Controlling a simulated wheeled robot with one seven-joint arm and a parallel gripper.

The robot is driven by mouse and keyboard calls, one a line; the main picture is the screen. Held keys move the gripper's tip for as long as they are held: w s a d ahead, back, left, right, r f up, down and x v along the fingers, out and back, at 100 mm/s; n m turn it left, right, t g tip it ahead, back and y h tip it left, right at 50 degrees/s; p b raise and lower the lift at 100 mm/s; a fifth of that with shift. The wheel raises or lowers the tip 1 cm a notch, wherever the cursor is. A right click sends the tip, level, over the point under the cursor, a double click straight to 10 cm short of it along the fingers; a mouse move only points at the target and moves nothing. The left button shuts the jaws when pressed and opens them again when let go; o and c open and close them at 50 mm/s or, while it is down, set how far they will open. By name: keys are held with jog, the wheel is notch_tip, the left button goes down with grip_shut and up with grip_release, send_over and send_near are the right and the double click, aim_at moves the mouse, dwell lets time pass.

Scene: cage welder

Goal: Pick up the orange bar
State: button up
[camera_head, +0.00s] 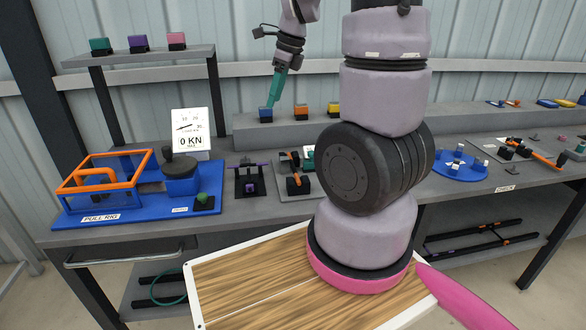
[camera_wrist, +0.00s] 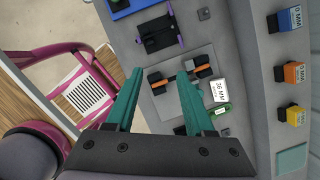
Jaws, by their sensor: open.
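A short orange bar (camera_wrist: 172,79) lies across black blocks on a grey plate (camera_wrist: 206,96) in the wrist view, partly covered by the blocks. In the head view, bits of orange (camera_head: 297,181) show at the same black blocks near the bench's front edge. A longer orange bar (camera_head: 540,155) lies on black holders at the right of the bench. My gripper (camera_wrist: 161,79) is open and empty, its teal fingers apart over the near part of the grey plate. The gripper (camera_head: 278,88) also shows in the head view, high above the bench.
A small white "MM" display (camera_wrist: 218,91) stands beside the blocks. Blue, orange and yellow blocks (camera_head: 301,111) line the raised shelf behind. The blue pull rig (camera_head: 130,212) stands left; a blue round tray (camera_head: 458,168) stands right.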

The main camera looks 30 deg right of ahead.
jog(key=w+d+f+m+g+h, duration=0.1)
jog(key=w+d+f+m, duration=0.1)
jog(key=d+f+m, duration=0.35)
jog(key=w+d+f+m+g+h, duration=0.2)
jog(key=f+m, duration=0.5)
jog(key=f, duration=0.1)
send_over(293, 165)
jog(key=s, duration=0.1)
notch_tip(293, 165, down, 5)
jog(key=shift+w+f, duration=0.2)
jog(key=shift+f, duration=1.4)
jog(key=shift+w+f, duration=0.2)
jog(key=shift+f, duration=1.35)
grip_shut()
